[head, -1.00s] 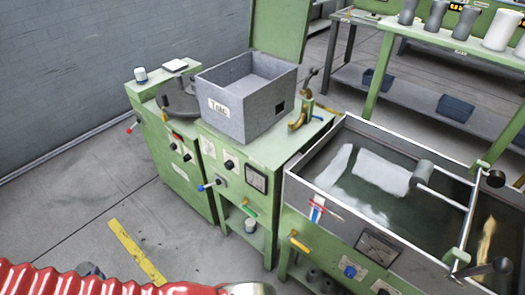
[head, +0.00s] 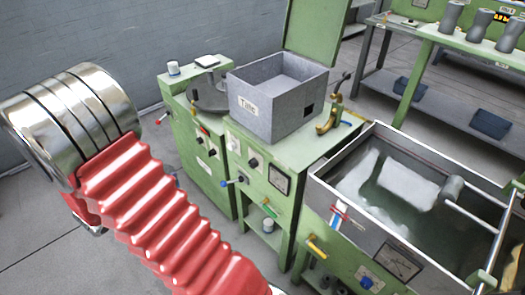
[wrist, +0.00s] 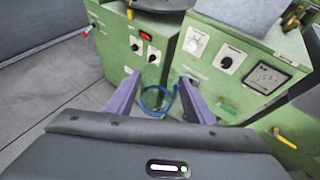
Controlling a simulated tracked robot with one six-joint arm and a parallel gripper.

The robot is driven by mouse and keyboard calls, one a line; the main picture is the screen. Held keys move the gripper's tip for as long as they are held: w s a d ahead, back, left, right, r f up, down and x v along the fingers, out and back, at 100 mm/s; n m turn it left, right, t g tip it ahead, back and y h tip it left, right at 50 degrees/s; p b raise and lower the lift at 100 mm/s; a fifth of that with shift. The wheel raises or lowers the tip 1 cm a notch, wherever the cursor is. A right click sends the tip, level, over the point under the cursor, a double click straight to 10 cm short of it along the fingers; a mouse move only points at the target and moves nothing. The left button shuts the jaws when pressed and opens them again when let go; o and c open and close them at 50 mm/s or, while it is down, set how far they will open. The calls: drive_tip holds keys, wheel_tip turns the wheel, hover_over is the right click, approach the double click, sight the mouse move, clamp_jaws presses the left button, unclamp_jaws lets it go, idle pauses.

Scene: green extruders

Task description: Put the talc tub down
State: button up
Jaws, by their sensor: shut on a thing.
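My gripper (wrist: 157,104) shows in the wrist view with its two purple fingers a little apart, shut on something. Between the fingertips I see a thin blue loop, like the rim of the talc tub (wrist: 143,103); the tub's body cannot be made out. Behind it are the green machine fronts. The head view does not show the gripper or the held tub. A grey open box labelled "Talc" (head: 262,108) stands on the green machine (head: 300,148) in the head view.
A water bath (head: 325,196) stands right of the talc box's machine. A small white pot (head: 268,226) sits on the shelf below. A brass clamp (head: 327,122) stands beside the box. A bench (head: 450,40) is at the back right. Bare floor lies at the left.

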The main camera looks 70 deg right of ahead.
drive_tip(key=s+d+r+m+g, duration=0.3)
drive_tip(key=s+d+r, duration=0.3)
drive_tip(key=s+d, duration=0.3)
drive_tip(key=s+d+r+m+g+y, duration=0.1)
drive_tip(key=s+d+r, duration=0.5)
drive_tip(key=s, duration=0.7)
drive_tip(key=s+d+r+m+g+y, duration=0.1)
drive_tip(key=s+d+r+m+g, duration=0.3)
drive_tip(key=s+d, duration=0.7)
wheel_tip(320, 180, up, 2)
drive_tip(key=shift+s+d+r+m+g, duration=0.1)
drive_tip(key=shift+s+d+m+g, duration=0.2)
drive_tip(key=shift+g, duration=0.3)
drive_tip(key=shift+w, duration=0.1)
wheel_tip(320, 180, down, 6)
drive_tip(key=shift+f, duration=0.2)
drive_tip(key=shift+f, duration=1.8)
drive_tip(key=shift+f, duration=0.1)
